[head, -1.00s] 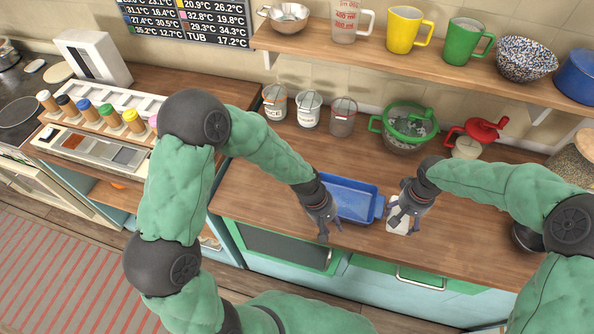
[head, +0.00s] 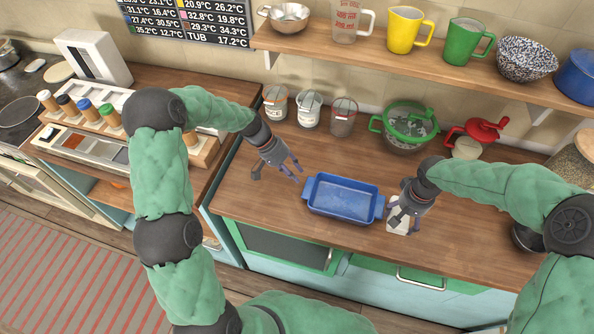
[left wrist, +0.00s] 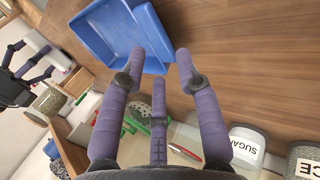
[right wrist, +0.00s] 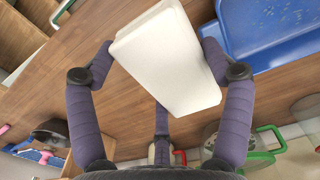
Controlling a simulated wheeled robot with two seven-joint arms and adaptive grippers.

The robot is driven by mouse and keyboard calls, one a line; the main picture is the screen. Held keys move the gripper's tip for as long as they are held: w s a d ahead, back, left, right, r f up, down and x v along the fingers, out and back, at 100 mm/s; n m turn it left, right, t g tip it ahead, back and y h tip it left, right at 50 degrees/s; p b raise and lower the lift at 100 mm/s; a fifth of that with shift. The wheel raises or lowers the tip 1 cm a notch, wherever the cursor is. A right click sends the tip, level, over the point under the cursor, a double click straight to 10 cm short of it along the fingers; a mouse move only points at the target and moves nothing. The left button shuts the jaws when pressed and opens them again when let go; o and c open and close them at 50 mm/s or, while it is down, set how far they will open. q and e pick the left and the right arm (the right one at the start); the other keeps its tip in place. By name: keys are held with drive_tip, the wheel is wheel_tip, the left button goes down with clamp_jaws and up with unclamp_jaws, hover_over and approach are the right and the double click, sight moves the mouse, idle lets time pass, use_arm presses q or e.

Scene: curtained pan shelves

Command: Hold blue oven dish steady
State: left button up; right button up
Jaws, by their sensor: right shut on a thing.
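The blue oven dish (head: 343,200) sits flat and empty on the wooden counter. It also shows in the left wrist view (left wrist: 108,38) and at the upper right of the right wrist view (right wrist: 268,28). My left gripper (head: 290,168) is open and empty, above the counter and apart from the dish, beyond its left end. My right gripper (head: 396,214) is shut on a white block (right wrist: 170,58) beside the dish's right handle. A finger hides part of that edge, so I cannot tell whether it touches the dish.
Several lidded tubs (head: 309,110), a green colander (head: 405,127) and a red-handled item (head: 477,134) stand along the back wall. A shelf (head: 420,58) with mugs and bowls hangs above. A bottle rack (head: 112,115) is at left. Counter left of the dish is clear.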

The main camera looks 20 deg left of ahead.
sight(306, 186)
use_arm(q)
drive_tip(key=shift+x, duration=3.05)
drive_tip(key=shift+s+d+f, duration=0.2)
drive_tip(key=shift+f, duration=0.3)
drive_tip(key=shift+s+d+f, duration=0.2)
drive_tip(key=shift+d+f, duration=0.05)
drive_tip(key=shift+f, duration=0.2)
drive_tip(key=shift+d+f, duration=0.35)
drive_tip(key=shift+f, duration=0.05)
drive_tip(key=shift+o, duration=0.5)
drive_tip(key=shift+w+f, duration=0.1)
drive_tip(key=shift+f, duration=0.05)
drive_tip(key=o, duration=0.7)
drive_tip(key=shift+c, duration=0.2)
drive_tip(key=c, duration=1.4)
drive_tip(key=o, duration=1.8)
drive_tip(key=shift+w, duration=0.15)
drive_tip(key=shift+w+a+r, duration=0.1)
drive_tip(key=shift+r, duration=0.15)
drive_tip(key=shift+w+a+r, duration=0.1)
drive_tip(key=shift+r, duration=0.1)
